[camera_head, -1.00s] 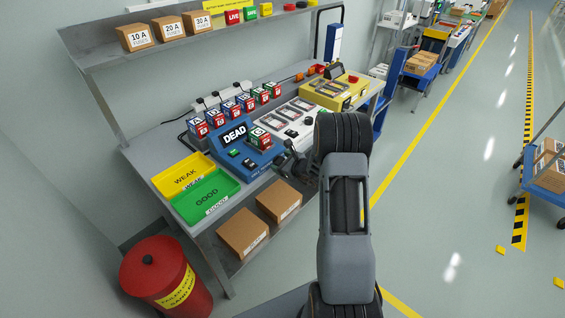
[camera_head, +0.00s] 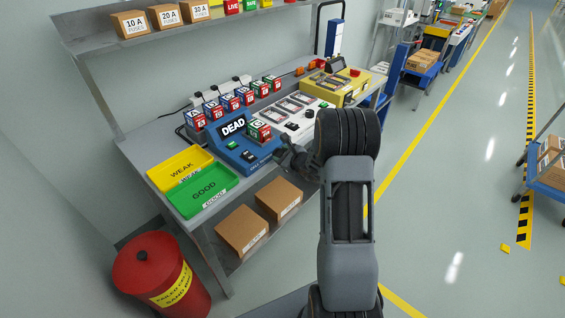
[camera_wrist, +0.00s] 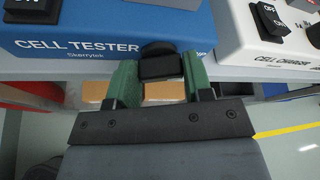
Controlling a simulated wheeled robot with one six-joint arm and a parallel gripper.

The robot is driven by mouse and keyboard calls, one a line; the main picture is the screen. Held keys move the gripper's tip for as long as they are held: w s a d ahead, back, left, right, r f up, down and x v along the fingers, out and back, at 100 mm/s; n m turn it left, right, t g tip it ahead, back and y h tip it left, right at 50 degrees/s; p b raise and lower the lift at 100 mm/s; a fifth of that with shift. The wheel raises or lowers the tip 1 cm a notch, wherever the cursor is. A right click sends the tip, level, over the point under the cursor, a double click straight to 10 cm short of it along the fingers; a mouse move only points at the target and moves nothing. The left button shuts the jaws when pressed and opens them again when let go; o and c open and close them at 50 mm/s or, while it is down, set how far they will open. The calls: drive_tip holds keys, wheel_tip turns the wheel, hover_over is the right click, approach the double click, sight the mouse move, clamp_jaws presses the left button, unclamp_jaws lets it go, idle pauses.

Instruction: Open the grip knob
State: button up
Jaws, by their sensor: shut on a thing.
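The black grip knob (camera_wrist: 160,63) shows in the wrist view at the front of the blue cell tester (camera_wrist: 100,32), just right of its label. My gripper (camera_wrist: 160,72) has its two green fingers closed on the knob's left and right sides. In the head view the cell tester (camera_head: 232,146) stands on the bench with a DEAD display and a cell block on top. My gripper (camera_head: 284,154) is at its front right corner, and the knob is hidden there by my arm.
The white cell charger (camera_head: 300,122) stands right of the tester. A yellow tray (camera_head: 160,175) and a green tray (camera_head: 215,197) lie to the left. Cardboard boxes (camera_head: 242,230) sit on the lower shelf. A red bin (camera_head: 150,270) stands on the floor.

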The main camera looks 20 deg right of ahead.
drive_tip(key=shift+s+a+n+t+h+b, duration=0.1)
drive_tip(key=shift+n+t+h+b, duration=0.65)
drive_tip(key=shift+b, duration=3)
drive_tip(key=shift+n+g+y, duration=0.25)
drive_tip(key=shift+g, duration=0.1)
drive_tip(key=o, duration=0.9)
drive_tip(key=v, duration=1.3)
drive_tip(key=shift+s+p, duration=0.35)
